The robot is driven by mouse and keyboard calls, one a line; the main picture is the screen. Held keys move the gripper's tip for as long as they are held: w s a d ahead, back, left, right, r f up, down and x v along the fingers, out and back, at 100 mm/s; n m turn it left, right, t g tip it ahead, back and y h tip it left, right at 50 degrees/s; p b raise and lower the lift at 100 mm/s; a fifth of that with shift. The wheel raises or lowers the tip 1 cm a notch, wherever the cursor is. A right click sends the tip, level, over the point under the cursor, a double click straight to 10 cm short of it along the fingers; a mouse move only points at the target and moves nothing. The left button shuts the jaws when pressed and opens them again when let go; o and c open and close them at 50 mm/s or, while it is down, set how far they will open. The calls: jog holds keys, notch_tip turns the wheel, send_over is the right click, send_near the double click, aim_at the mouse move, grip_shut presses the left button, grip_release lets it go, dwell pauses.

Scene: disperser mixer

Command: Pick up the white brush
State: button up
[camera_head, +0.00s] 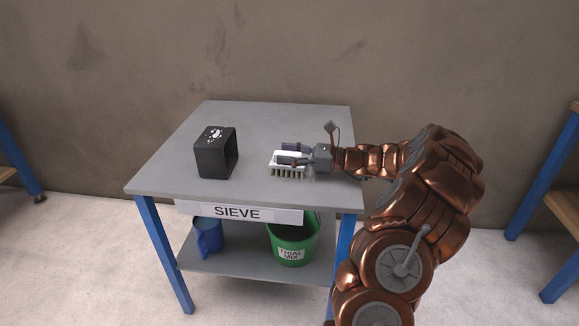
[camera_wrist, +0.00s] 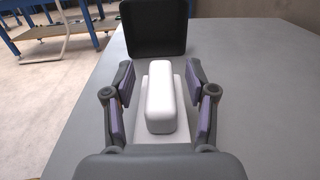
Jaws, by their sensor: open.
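The white brush (camera_head: 287,161) sits on the grey table (camera_head: 262,117) in the head view, dark bristles facing down. In the wrist view its raised white handle (camera_wrist: 160,96) stands on a wider white base. My gripper (camera_head: 291,154) reaches in from the right, close around the brush. In the wrist view my gripper (camera_wrist: 160,92) is open, with one purple-padded finger on each side of the handle. Gaps show between the pads and the handle. The bristles are hidden in the wrist view.
The table's back area is clear.

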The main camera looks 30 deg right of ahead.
grip_shut()
dwell(0.4)
jog(key=shift+r, duration=0.1)
